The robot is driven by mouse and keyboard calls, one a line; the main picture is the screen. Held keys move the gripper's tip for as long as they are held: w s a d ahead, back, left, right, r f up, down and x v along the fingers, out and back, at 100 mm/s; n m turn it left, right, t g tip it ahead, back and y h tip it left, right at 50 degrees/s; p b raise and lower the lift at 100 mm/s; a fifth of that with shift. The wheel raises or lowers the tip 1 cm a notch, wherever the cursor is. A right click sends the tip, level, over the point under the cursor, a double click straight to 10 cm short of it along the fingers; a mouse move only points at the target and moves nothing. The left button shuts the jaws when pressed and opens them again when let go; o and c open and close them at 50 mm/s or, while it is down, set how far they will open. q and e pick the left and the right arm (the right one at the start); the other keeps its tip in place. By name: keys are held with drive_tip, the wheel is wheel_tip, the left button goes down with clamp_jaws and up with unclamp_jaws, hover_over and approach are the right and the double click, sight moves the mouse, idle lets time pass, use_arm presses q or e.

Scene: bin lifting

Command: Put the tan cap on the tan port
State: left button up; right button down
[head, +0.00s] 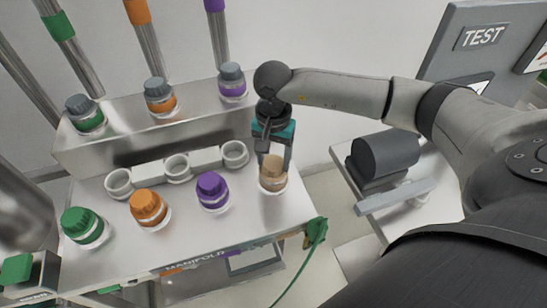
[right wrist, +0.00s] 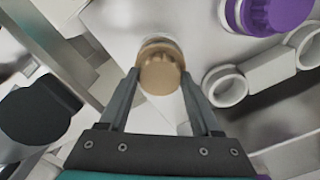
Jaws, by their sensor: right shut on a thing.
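The tan cap (head: 273,168) is at the right end of the front row on the steel bench, over a white-ringed base with a tan band (head: 272,185) that looks like the tan port. My right gripper (head: 274,155) points down from above and is shut on the cap. In the right wrist view the ribbed cap (right wrist: 160,74) sits between the fingertips, with the pale base behind it. The cap and base look aligned, but I cannot tell whether it is fully seated. My left gripper is not in view.
A purple cap (head: 211,186), an orange cap (head: 147,206) and a green cap (head: 82,225) stand on bases to the left. Behind them are several open grey rings (head: 177,166). A raised ledge (head: 120,145) carries grey-topped valves. A side table stands right.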

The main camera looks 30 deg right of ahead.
idle(0.4)
unclamp_jaws()
wheel_tip(320, 180, up, 15)
idle(0.6)
idle(0.4)
